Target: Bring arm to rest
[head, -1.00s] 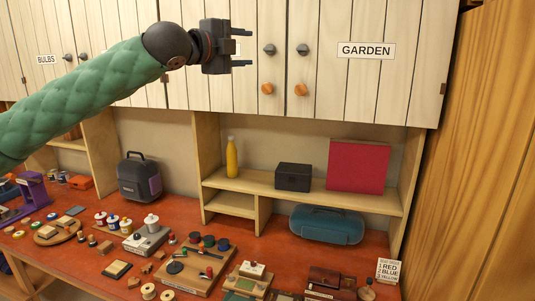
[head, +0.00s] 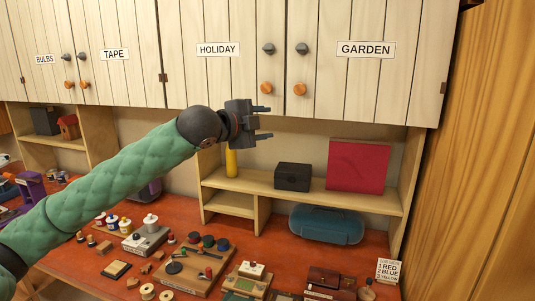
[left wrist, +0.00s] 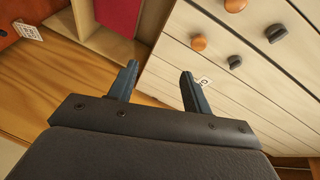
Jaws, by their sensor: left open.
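My left arm, in a green quilted sleeve, reaches in from the left in the head view. My left gripper (head: 264,123) is open and empty. It is in front of the lower edge of the cabinet doors, above the shelf with the yellow bottle (head: 231,163). In the left wrist view its two fingers (left wrist: 158,88) are apart with nothing between them. My right gripper is not in view.
Cabinet doors with knobs and a GARDEN label (head: 366,50) hang above. The shelf (head: 240,184) also holds a black box (head: 293,177) and a red panel (head: 357,166). A blue case (head: 326,225) and many small items crowd the red bench (head: 75,262).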

